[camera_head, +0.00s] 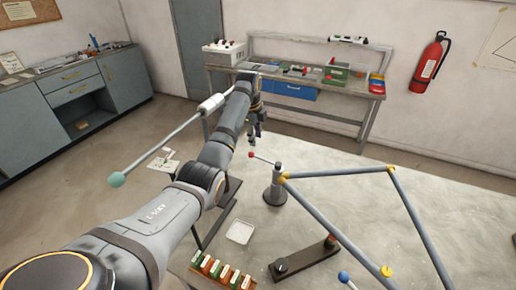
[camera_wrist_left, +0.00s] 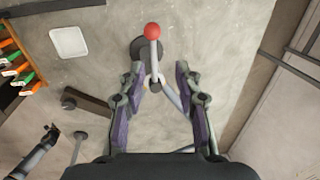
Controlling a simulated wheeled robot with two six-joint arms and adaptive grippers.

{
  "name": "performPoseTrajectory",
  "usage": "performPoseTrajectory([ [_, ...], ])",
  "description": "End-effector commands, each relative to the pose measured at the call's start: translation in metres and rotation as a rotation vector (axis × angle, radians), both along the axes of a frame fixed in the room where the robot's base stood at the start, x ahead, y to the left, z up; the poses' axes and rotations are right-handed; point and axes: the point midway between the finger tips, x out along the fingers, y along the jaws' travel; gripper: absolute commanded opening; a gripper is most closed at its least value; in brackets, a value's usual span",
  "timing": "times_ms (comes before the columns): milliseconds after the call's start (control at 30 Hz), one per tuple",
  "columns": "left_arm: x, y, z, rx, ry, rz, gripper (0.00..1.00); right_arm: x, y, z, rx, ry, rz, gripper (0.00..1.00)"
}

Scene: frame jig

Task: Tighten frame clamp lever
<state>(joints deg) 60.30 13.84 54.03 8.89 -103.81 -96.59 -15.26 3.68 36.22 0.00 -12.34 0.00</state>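The clamp has a dark round post (camera_head: 275,188) on the table and a thin lever ending in a red knob (camera_head: 251,155). My left gripper (camera_head: 254,140) hangs just above and beyond the knob. In the left wrist view its two fingers (camera_wrist_left: 160,75) are spread apart, and the grey lever (camera_wrist_left: 154,62) appears between and past the tips, with the red knob (camera_wrist_left: 152,31) ahead of them. I see no contact. The grey tube frame (camera_head: 328,217) with yellow joints stands right of the clamp. A small dark claw-like shape, seemingly my right gripper (camera_wrist_left: 48,137), shows at lower left.
A white square tray (camera_head: 240,232) and a rack of red and green pieces (camera_head: 222,270) lie near the table's front. A dark brown bar (camera_head: 304,258) lies right of them. A workbench (camera_head: 340,105) stands by the back wall.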

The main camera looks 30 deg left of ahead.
Motion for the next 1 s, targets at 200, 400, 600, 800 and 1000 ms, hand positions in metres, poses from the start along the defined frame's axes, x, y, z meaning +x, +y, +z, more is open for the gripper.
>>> performPoseTrajectory([
  [200, 0.003, -0.001, -0.018, -0.001, 0.005, 0.000, 0.34, -0.047, -0.014, 0.008, -0.017, 0.071, 0.003, 0.40],
  [400, 0.011, -0.001, -0.063, -0.002, 0.005, 0.001, 0.34, -0.062, -0.023, 0.020, -0.028, 0.091, 0.005, 0.40],
  [600, 0.018, -0.001, -0.094, -0.001, 0.001, 0.001, 0.34, -0.022, -0.016, 0.021, -0.020, 0.030, 0.005, 0.40],
  [800, 0.019, -0.001, -0.103, 0.000, 0.000, 0.000, 0.34, -0.017, -0.005, 0.020, -0.007, 0.024, 0.001, 0.40],
  [1000, 0.019, -0.001, -0.103, 0.000, -0.001, 0.000, 0.34, -0.042, -0.006, 0.019, -0.008, 0.061, 0.001, 0.40],
])
